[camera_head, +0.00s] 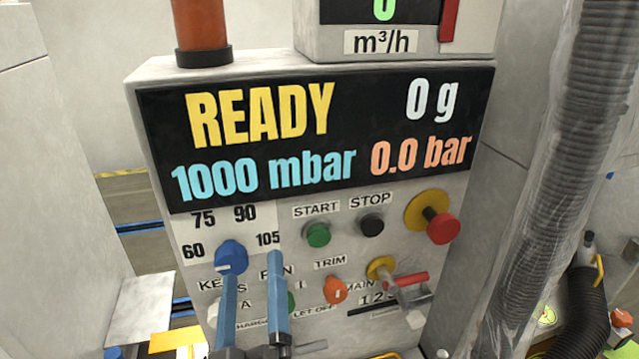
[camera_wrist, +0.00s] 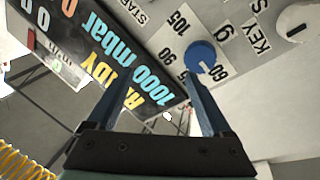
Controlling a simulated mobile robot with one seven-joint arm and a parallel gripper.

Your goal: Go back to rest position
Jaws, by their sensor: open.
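My gripper (camera_head: 253,262) is open in front of the lower left of the control panel (camera_head: 335,215), with two blue fingers and nothing between them. In the head view its left finger overlaps the lower edge of the blue dial knob (camera_head: 231,252). In the wrist view my gripper (camera_wrist: 159,74) points at the panel, and the blue knob (camera_wrist: 201,56) shows just past the right fingertip, not between the fingers. I cannot tell whether that finger touches the knob. The fingers hide some labels and part of a green button.
The display (camera_head: 320,135) reads READY, 0 g, 1000 mbar and 0.0 bar. A green button (camera_head: 317,235), black button (camera_head: 372,224), red mushroom button (camera_head: 442,227), orange knob (camera_head: 335,290) and red-handled key switch (camera_head: 400,280) stick out nearby. A ribbed hose (camera_head: 575,130) hangs at right.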

